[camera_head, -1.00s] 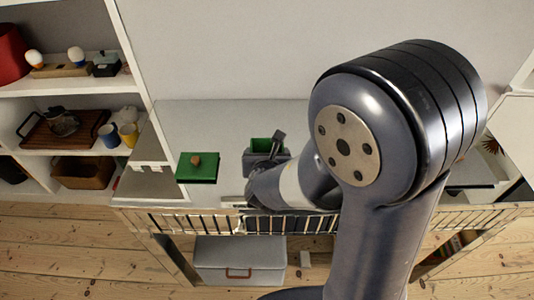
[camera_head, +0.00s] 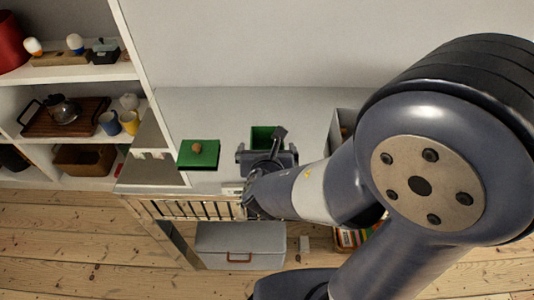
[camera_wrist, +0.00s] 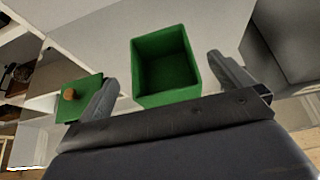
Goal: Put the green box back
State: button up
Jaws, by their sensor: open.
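The green box (camera_head: 260,136) stands open-topped on the white cabinet top, partly hidden by my gripper in the head view. In the wrist view the empty green box (camera_wrist: 188,72) lies ahead, between my finger tips. A green lid with a brown knob (camera_head: 198,154) lies apart to its left, and it also shows in the wrist view (camera_wrist: 78,98), beside my left finger. My gripper (camera_head: 267,158) is open and holds nothing. In the wrist view my gripper (camera_wrist: 163,72) has its fingers on either side of the box; contact cannot be told.
A white-grey open bin (camera_head: 341,122) stands to the right of the green box. A shelf unit (camera_head: 60,80) at the left holds a tray, mugs and a basket. A grey lidded case (camera_head: 240,245) sits below the cabinet's front rail. The cabinet top behind the box is clear.

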jog(key=p+v, duration=0.1)
jog(key=v, duration=0.5)
jog(key=shift+d, duration=0.1)
